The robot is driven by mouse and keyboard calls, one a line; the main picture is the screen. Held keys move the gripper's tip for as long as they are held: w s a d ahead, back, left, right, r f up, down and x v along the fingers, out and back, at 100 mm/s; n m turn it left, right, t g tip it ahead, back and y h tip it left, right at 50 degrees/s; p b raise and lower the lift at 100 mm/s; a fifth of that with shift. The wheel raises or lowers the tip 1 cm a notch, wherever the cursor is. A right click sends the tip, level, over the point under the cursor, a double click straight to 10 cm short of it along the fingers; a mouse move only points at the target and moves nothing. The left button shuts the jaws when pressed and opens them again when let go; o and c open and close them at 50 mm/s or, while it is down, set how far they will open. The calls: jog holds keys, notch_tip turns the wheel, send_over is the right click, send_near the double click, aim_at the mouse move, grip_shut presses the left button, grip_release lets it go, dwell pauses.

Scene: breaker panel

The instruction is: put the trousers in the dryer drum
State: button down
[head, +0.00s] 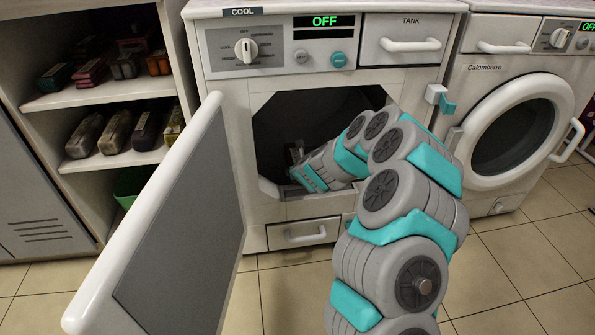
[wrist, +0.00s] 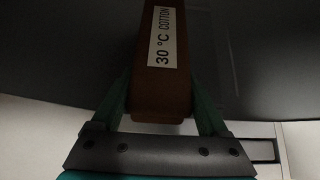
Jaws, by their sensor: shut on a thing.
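The trousers (wrist: 162,95) show in the wrist view as a brown, block-like bundle with a white label reading "30 °C COTTON". My gripper (wrist: 162,112) is shut on them, one finger on each side. In the head view my arm reaches through the open front of the left machine, the dryer (head: 228,110), and its end is in the dark drum opening (head: 285,120). There the trousers are mostly hidden by my arm. I cannot tell whether they touch the drum floor. The dryer's door (head: 185,235) stands wide open to the left.
A Calomberro machine (head: 470,90) with a shut round door stands to the right. Shelves (head: 110,100) with several folded bundles stand at the left, with a green container (head: 130,185) below. The dryer's display reads OFF. The tiled floor (head: 530,260) at the right is clear.

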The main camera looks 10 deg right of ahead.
dwell(0.4)
jog(key=shift+f+b, duration=0.35)
grip_release()
jog(key=shift+p+v, duration=0.6)
jog(key=shift+v, duration=1.15)
jog(key=shift+s+r, duration=0.4)
jog(key=shift+s, duration=0.2)
